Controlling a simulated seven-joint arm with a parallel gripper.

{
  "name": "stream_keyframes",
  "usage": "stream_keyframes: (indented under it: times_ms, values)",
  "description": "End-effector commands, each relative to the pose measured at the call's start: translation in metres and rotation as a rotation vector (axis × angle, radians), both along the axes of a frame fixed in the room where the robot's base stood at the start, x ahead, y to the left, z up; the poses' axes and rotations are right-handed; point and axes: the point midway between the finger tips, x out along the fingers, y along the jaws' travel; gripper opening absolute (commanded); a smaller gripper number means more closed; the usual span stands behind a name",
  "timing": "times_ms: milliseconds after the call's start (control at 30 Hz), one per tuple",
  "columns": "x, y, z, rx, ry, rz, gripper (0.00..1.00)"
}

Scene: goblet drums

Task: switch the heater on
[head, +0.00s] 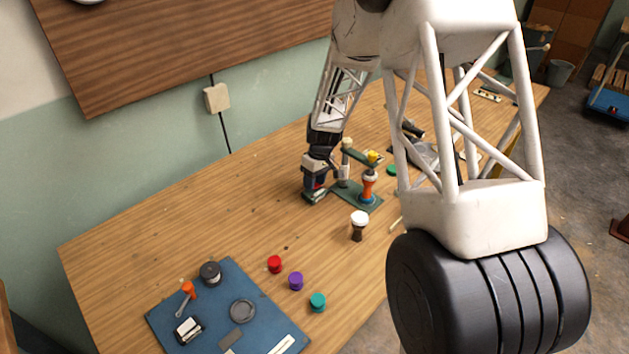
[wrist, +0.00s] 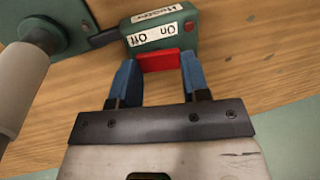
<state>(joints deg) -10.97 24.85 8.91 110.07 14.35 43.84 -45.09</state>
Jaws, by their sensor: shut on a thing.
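The heater switch box (wrist: 186,38) is a small green block in the wrist view, with a white "Heater" label and an "On Off" label (wrist: 154,36). A red switch piece (wrist: 158,60) sticks out of its near side. My gripper (wrist: 158,72) has its two blue fingers on either side of this red piece and is shut on it. I cannot tell whether the switch stands at On or Off. In the head view, my gripper (head: 317,188) is low over the table at the green box (head: 314,198), hiding much of it.
A white-topped drum (head: 358,226) stands nearer.

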Motion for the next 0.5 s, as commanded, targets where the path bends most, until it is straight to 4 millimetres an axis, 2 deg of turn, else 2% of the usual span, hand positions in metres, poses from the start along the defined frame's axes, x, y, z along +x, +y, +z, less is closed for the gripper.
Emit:
stream_keyframes:
  times_ms: [500]
  values:
    - [-0.0037, 0.0030, 0.0005, -0.112, -0.108, 0.001, 0.19]
